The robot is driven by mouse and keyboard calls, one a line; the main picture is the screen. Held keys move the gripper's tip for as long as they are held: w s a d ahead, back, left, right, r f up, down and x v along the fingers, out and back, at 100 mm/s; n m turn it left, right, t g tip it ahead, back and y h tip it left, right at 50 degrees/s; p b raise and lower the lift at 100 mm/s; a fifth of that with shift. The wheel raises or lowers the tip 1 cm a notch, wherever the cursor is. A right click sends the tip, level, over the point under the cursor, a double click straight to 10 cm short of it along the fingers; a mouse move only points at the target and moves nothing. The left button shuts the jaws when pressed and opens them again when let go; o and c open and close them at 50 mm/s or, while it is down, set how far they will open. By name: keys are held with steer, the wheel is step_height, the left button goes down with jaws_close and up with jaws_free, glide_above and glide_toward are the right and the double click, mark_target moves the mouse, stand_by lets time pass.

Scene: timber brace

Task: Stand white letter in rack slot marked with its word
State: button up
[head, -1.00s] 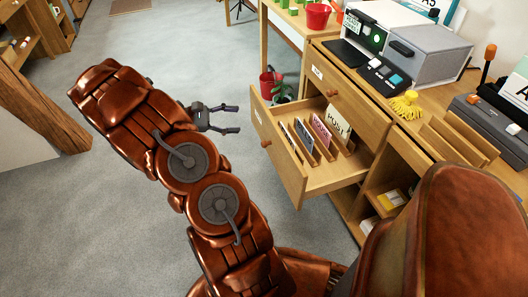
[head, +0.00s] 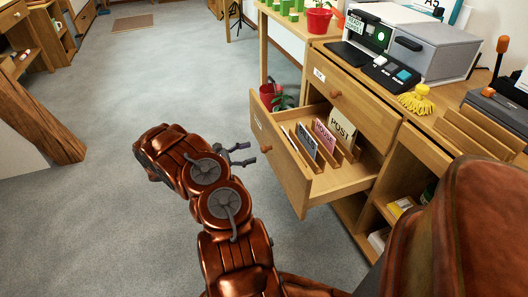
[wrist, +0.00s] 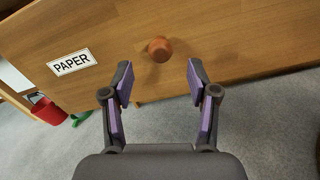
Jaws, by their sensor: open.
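The rack stands inside an open wooden drawer (head: 292,172). Its slots have upright cards: a blue-grey one (head: 307,141) whose word is hard to read, a pink one (head: 324,135) that seems to read HOUSE, and a cream one (head: 343,129) reading POST. A thin pale edge shows near the front of the rack; I cannot tell whether it is the white letter. My gripper (head: 247,154) is open and empty, just outside the drawer front. In the wrist view my gripper (wrist: 159,82) faces the drawer front, with the round knob (wrist: 159,49) beyond its fingertips and a PAPER label (wrist: 72,63) to the left.
A desk above the drawer holds a grey machine (head: 432,55), a keypad (head: 391,75), a yellow tufted thing (head: 415,101) and a wooden sorter (head: 480,128). A red pot (head: 319,20) stands farther back. A timber post (head: 40,130) leans at left. The grey floor left of the drawer is clear.

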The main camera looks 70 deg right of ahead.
mark_target(264, 149)
steer(key=b+x, duration=0.1)
steer(key=x, duration=0.5)
steer(key=shift+s+d+b, duration=0.2)
steer(key=shift+b, duration=0.1)
jaws_close()
stand_by(0.4)
